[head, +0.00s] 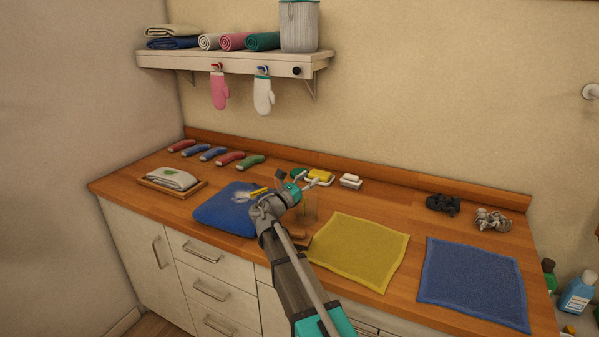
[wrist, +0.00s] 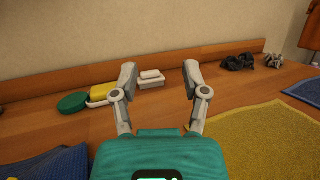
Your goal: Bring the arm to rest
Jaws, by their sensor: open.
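My gripper (head: 309,178) is held above the middle of the wooden counter, with the arm reaching in from the front. In the wrist view my gripper (wrist: 159,72) has its two fingers wide apart, with nothing between the tips. A white soap bar on a white dish (wrist: 151,79) shows beyond the fingers, near the back of the counter. In the head view my arm partly hides a folded blue cloth (head: 219,212) and what lies behind the wrist.
A yellow cloth (head: 360,252) and a blue cloth (head: 473,283) lie flat on the counter's right half. A yellow sponge (head: 320,175) and dark crumpled pieces (head: 443,204) are near the back edge. A shelf (head: 235,61) with hanging mitts is above on the left.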

